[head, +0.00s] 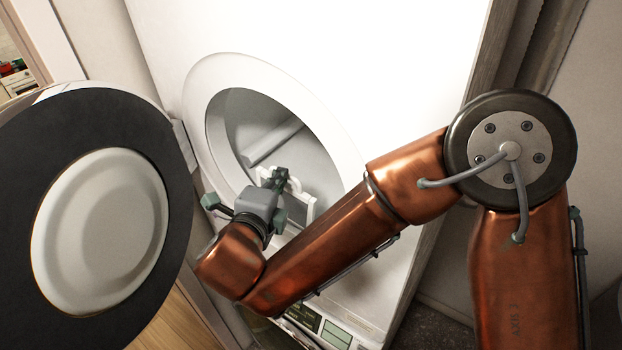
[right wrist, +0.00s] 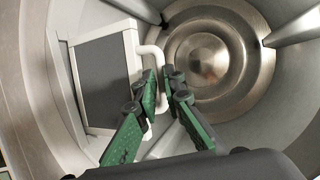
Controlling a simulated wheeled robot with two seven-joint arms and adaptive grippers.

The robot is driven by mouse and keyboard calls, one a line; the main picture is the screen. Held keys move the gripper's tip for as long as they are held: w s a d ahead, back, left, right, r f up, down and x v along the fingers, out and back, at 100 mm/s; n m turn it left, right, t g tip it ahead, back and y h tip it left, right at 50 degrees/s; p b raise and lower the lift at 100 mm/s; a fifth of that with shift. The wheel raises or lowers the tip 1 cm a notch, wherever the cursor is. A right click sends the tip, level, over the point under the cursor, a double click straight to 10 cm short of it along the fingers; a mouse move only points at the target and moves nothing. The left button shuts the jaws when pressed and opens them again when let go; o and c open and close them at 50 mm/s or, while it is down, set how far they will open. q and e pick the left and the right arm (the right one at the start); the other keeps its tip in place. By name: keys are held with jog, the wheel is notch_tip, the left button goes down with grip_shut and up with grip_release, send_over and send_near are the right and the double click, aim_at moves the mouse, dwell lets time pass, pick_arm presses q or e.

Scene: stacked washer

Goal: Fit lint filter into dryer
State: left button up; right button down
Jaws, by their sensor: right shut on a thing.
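The lint filter is a white frame with a dark grey mesh panel and a white loop handle. In the right wrist view the filter (right wrist: 103,82) stands left of my fingers. In the head view the filter (head: 298,207) shows partly behind my right gripper (head: 277,178), at the lower part of the dryer opening. My right gripper, with green fingers in the right wrist view (right wrist: 161,82), is shut on the filter's handle. The dryer (head: 400,60) has its round opening uncovered. The filter's lower edge and any slot are hidden. My left gripper is out of view.
The round dryer door (head: 100,230) stands open at the left, close to my right wrist. The drum (head: 250,125) has a raised fin and a metal back wall (right wrist: 245,80). A control panel (head: 320,325) lies below the opening. The drum's middle is clear.

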aim_at(258, 178)
jog(key=w+a+n+p, duration=0.1)
jog(key=w+a+p, duration=0.3)
jog(key=a, duration=0.5)
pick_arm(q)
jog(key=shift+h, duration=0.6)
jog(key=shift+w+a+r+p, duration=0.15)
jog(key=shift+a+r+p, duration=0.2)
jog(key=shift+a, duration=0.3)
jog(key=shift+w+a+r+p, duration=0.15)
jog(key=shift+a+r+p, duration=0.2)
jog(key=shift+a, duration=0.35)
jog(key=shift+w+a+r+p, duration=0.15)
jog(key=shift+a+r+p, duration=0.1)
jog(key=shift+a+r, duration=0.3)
pick_arm(e)
jog(key=shift+g+h, duration=0.3)
jog(key=shift+g, duration=0.1)
jog(key=shift+s+d, duration=0.45)
jog(key=shift+d, duration=0.25)
jog(key=shift+s+d, duration=0.5)
jog(key=shift+d, duration=0.25)
jog(key=shift+s+d, duration=0.45)
jog(key=shift+d, duration=0.25)
